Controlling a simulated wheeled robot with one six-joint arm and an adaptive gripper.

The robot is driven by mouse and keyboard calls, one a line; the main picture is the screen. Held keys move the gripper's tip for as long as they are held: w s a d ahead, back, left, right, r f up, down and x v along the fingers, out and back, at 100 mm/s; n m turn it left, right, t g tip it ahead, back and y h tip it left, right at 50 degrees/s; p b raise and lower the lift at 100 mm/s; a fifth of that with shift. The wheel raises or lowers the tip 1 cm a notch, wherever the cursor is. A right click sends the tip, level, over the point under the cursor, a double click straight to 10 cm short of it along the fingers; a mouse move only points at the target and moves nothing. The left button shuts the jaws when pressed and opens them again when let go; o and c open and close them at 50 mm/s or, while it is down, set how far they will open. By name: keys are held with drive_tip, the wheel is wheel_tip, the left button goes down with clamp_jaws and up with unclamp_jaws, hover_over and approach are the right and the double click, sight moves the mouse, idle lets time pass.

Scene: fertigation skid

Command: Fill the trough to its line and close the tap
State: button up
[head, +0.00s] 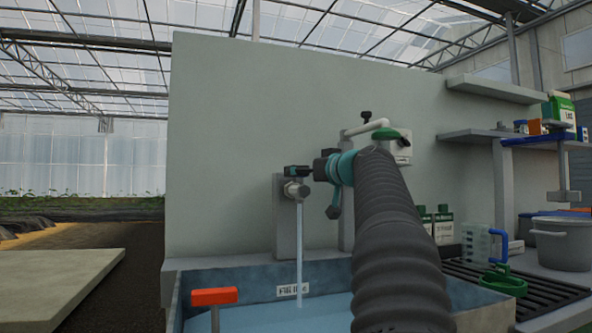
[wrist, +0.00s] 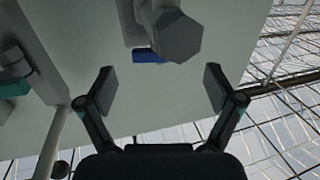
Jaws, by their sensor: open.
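The trough (head: 250,277) stands below the wall panel and holds blue water (head: 270,318). A white fill-line label (head: 293,289) is on its inner back wall, and the water surface lies close below it. The tap (head: 297,189) is grey, on an upright block, and a stream of water (head: 299,245) falls from it into the trough. My gripper (head: 298,171) is at the tap, just above its spout in the picture. In the wrist view, my gripper (wrist: 158,88) is open and empty. A grey hexagonal tap end (wrist: 174,37) and a blue piece (wrist: 147,56) show beyond the fingertips.
An orange-red block on a post (head: 214,297) stands at the trough's front left. Right of the trough are a dark grating (head: 545,310), a green ring-shaped item (head: 503,281), bottles (head: 443,222) and a grey pot (head: 563,243). My arm hides part of the trough.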

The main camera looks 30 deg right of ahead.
drive_tip(key=shift+w+p, duration=0.45)
drive_tip(key=shift+w, duration=1.8)
drive_tip(key=c, duration=1.2)
drive_tip(key=shift+o, duration=0.2)
drive_tip(key=shift+m+h, duration=0.7)
drive_tip(key=shift+h, duration=0.4)
drive_tip(key=shift+m+g+h+p, duration=0.3)
drive_tip(key=shift+m+h+p, duration=0.2)
drive_tip(key=shift+m+h, duration=0.5)
drive_tip(key=shift+h, duration=0.3)
